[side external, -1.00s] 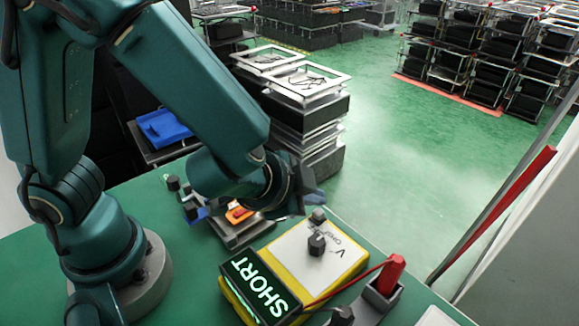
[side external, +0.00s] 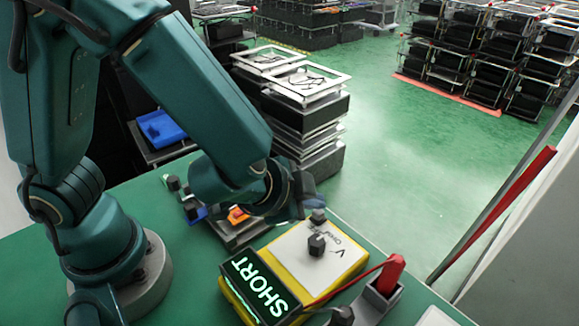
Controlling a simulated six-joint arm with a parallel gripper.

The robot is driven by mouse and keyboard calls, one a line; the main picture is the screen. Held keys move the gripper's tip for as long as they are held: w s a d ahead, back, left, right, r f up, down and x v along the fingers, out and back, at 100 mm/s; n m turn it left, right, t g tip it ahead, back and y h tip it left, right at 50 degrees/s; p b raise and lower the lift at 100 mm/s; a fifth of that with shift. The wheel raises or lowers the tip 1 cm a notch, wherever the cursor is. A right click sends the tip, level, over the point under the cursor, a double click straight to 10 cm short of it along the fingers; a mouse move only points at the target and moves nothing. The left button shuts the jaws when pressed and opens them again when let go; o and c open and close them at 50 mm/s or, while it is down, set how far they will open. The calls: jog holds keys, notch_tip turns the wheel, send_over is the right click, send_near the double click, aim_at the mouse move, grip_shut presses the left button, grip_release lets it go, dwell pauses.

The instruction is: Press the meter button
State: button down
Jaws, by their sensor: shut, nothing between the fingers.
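The yellow meter (side external: 313,257) with a white face lies on the green table, its screen (side external: 260,285) lit and reading SHORT. A dark knob (side external: 317,244) stands in the middle of its face. A smaller grey button (side external: 318,216) stands at the face's far corner. My gripper (side external: 306,197) is shut and empty, just beyond and to the left of that grey button. The fingertips look close to the button, but I cannot tell whether they touch it. Part of the gripper is hidden behind its own wrist.
A red probe (side external: 391,274) sits in a grey holder at the meter's right, with a red lead running to the meter. A fixture with an orange part (side external: 238,215) lies left of my gripper, partly hidden. Bare green table (side external: 190,275) lies left of the meter.

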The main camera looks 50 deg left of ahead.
jog(key=shift+f, duration=0.45)
dwell(0.5)
jog(key=shift+r, duration=0.9)
jog(key=shift+r, duration=2.5)
